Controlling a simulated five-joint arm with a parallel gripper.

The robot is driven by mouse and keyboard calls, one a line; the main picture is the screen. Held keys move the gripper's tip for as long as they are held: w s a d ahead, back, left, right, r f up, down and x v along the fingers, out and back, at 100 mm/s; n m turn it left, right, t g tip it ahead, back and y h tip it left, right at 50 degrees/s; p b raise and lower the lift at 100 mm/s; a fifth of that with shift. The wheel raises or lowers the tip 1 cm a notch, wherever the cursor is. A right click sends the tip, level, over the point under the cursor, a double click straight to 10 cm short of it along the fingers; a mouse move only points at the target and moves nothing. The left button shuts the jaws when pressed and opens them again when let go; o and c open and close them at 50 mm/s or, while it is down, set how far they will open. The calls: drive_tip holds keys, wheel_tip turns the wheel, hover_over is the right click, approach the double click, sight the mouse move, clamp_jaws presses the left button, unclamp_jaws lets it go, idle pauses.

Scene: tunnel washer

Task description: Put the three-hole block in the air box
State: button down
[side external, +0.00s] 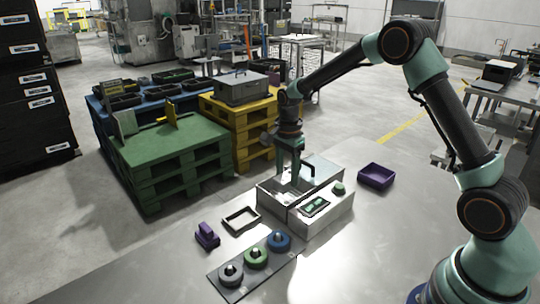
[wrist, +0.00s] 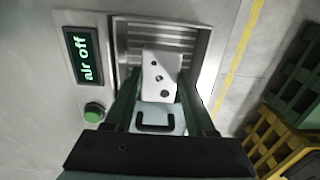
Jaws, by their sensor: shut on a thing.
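The three-hole block (wrist: 160,77) is pale with dark holes in its face. It sits between the fingers of my gripper (wrist: 160,82), which is shut on it, over or inside the open cavity of the air box (wrist: 117,30). I cannot tell whether the block touches the cavity floor. In the side view my gripper (side external: 294,168) points down into the metal air box (side external: 315,222), and the block is hard to make out. The box's clear lid (side external: 323,168) with a black handle stands open. The box display (wrist: 82,56) reads "air off", beside a green button (wrist: 94,112).
A purple tray (side external: 376,177) lies right of the box. An empty rectangular frame (side external: 241,218), a purple block (side external: 207,236) and a plate (side external: 243,287) with grey, green and blue round pieces lie to the left and front. Pallets (side external: 175,150) stand beyond the table.

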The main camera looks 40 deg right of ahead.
drive_tip(key=shift+f, duration=0.55)
drive_tip(key=shift+f, duration=0.35)
drive_tip(key=shift+f, duration=1.25)
idle(0.9)
unclamp_jaws()
idle(0.4)
drive_tip(key=shift+r, duration=3.75)
